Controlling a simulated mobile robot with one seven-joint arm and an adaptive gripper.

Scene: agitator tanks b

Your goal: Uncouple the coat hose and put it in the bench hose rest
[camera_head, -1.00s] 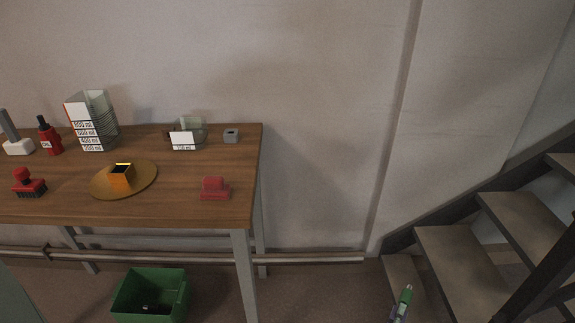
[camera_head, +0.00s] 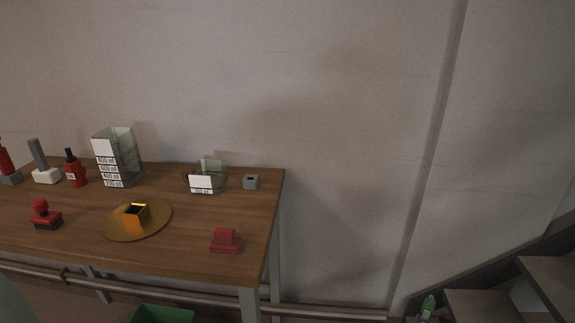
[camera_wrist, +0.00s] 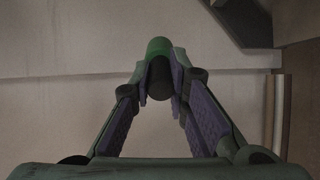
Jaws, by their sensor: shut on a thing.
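My gripper (camera_wrist: 161,92) is shut on a short round piece with a green end and a dark body, which looks like the end of the coat hose (camera_wrist: 158,47). In the head view the green piece (camera_head: 428,306) shows small at the bottom right, in front of the stairs and apart from the bench. No hose line is visible behind it. On the wooden bench (camera_head: 180,247), a small grey block with a dark opening (camera_head: 251,182) stands at the back right corner. It may be the hose rest, but I cannot tell for certain.
The bench also holds a red stamp-like block (camera_head: 226,241), a glass vessel (camera_head: 207,178), stacked labelled vessels (camera_head: 117,158), and an orange box on a round plate (camera_head: 120,232). A green bin (camera_head: 163,315) is below. Stairs (camera_head: 545,280) rise at the right.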

